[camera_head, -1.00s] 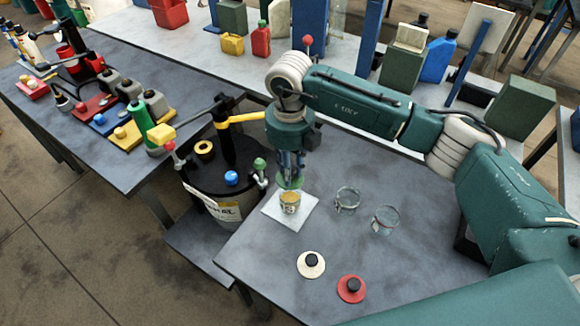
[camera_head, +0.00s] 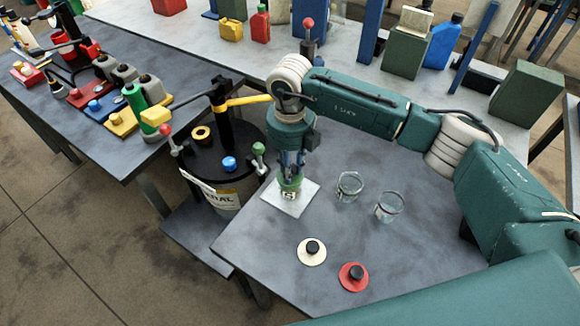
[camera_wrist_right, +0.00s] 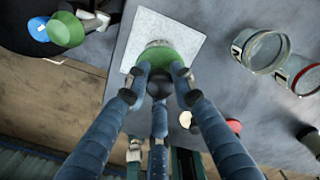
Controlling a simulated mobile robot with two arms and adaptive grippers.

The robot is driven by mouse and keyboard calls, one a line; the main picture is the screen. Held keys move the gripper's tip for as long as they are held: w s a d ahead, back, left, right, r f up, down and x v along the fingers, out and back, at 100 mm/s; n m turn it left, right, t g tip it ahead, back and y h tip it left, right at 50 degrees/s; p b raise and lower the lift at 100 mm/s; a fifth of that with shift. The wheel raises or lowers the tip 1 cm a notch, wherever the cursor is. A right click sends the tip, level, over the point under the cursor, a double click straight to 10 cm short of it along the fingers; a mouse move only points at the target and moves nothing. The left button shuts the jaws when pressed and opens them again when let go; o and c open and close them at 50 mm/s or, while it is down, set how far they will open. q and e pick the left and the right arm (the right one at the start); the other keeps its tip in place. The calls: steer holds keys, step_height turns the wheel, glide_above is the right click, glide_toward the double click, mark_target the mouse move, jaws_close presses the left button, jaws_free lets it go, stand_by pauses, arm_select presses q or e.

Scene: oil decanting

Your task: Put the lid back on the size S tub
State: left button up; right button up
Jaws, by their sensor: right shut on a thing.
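My right gripper (camera_head: 291,172) points down and is shut on the green lid (camera_head: 290,183). The lid is at the top of a small clear tub (camera_head: 289,196) on a white square pad (camera_head: 304,200). I cannot tell whether it is fully seated. In the right wrist view the gripper fingers (camera_wrist_right: 160,80) close around the knob of the green lid (camera_wrist_right: 158,57), and the tub's rim (camera_wrist_right: 158,42) shows just beyond it. The tub's label is too small to read surely. My left gripper is not in view.
Two open clear tubs (camera_head: 350,185) (camera_head: 389,206) stand right of the pad. A cream lid (camera_head: 312,252) and a red lid (camera_head: 353,277) lie nearer the front. A black-topped drum (camera_head: 225,150) with a pump stands left of the table.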

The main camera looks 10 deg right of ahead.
steer(key=shift+w+b, duration=0.1)
steer(key=shift+b, duration=0.2)
stand_by(0.5)
steer(key=shift+f+b, duration=0.2)
steer(key=shift+b, duration=0.55)
stand_by(1.5)
stand_by(0.4)
steer(key=o, duration=1.5)
steer(key=shift+r, duration=0.15)
steer(key=shift+r+p, duration=1.65)
steer(key=shift+r, duration=1.8)
